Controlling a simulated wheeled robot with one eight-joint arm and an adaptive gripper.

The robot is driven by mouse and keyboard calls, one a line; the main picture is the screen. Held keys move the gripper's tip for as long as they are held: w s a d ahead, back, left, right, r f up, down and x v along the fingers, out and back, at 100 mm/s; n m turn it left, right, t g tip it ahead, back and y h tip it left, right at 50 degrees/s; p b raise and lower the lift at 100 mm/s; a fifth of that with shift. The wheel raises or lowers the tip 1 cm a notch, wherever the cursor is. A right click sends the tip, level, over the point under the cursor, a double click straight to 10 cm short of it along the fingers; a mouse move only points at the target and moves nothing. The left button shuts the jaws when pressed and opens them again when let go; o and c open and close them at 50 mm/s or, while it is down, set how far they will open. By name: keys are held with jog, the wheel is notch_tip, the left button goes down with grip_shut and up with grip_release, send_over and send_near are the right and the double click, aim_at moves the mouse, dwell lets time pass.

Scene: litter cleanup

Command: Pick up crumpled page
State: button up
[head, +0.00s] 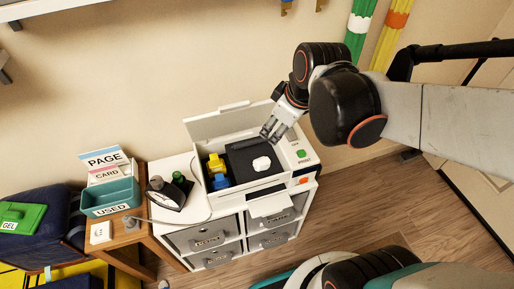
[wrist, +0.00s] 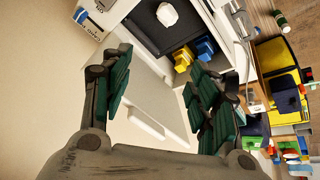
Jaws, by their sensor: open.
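The crumpled page (head: 261,163) is a small white wad lying on a black surface inside the opened top of a white printer-like machine (head: 303,160). It also shows near the top of the wrist view (wrist: 167,14). My gripper (head: 272,131) is above the back of the machine, a little beyond the page and apart from it. In the wrist view my gripper (wrist: 155,90) has its dark green finger pads spread wide with nothing between them. The raised pale lid (wrist: 150,95) shows between the fingers.
Yellow (head: 216,163) and blue (head: 221,181) blocks sit left of the page inside the machine. The raised lid (head: 215,122) stands along its back edge. Wood floor at right is clear.

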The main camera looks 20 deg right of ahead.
jog(key=w+d+f+n+g+y+p, duration=0.1)
jog(key=w+f+n+g+p, duration=0.1)
jog(key=w+f+n, duration=0.4)
jog(key=n+g+y+p, duration=0.1)
jog(key=n+g+p, duration=0.1)
jog(key=n, duration=0.4)
send_near(263, 161)
jog(key=b+x, duration=0.3)
jog(key=x, duration=0.1)
jog(key=shift+s+a, duration=0.25)
jog(key=shift+s, duration=0.15)
jog(key=b+x, duration=0.2)
jog(key=x, duration=0.1)
jog(key=w+b+x, duration=0.1)
jog(key=x, duration=0.1)
jog(key=shift+d+f, duration=0.2)
jog(key=shift+d, duration=0.05)
jog(key=shift+r, duration=0.1)
jog(key=c, duration=0.7)
jog(key=shift+c, duration=0.2)
